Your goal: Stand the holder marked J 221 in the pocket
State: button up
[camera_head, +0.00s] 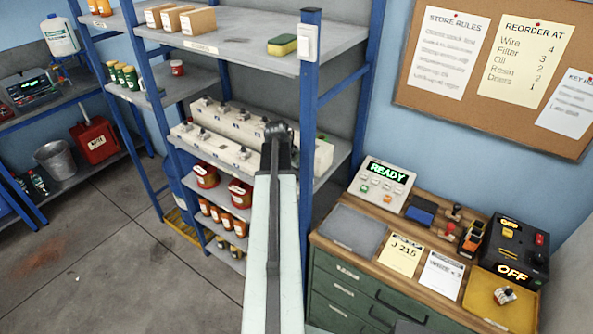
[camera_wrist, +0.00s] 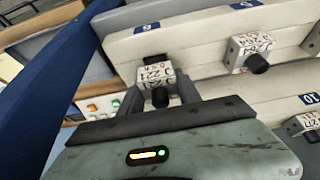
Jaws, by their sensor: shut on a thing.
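The holder marked J 221 (camera_wrist: 153,76) is a small white block with black lettering and a black knob. In the wrist view it sits between the two dark fingers of my gripper (camera_wrist: 158,92), which is shut on it. The holder is in front of a long off-white rack (camera_wrist: 205,48) with blue number tags. I cannot tell whether it touches the rack. In the head view my gripper (camera_head: 279,131) is at the right part of the racks (camera_head: 215,150) on the blue shelving, and my arm hides the holder. I cannot make out which place is the pocket.
Other white holders with black knobs (camera_wrist: 250,52) stand close on the right. A blue shelf post (camera_wrist: 58,82) is close on the left. In the head view, a bench at right bears a READY panel (camera_head: 382,188), a J 215 card (camera_head: 400,255) and a yellow tray (camera_head: 485,303).

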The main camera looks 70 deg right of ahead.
jog(key=shift+f, duration=0.15)
jog(key=o, duration=1.2)
jog(key=p+v, duration=0.6)
jog(key=v, duration=0.1)
jog(key=shift+p, duration=0.35)
jog(key=shift+a+r+p, duration=0.2)
jog(key=shift+r+p, duration=0.2)
jog(key=shift+r, duration=0.15)
jog(key=shift+f, duration=0.15)
jog(key=shift+w, duration=0.1)
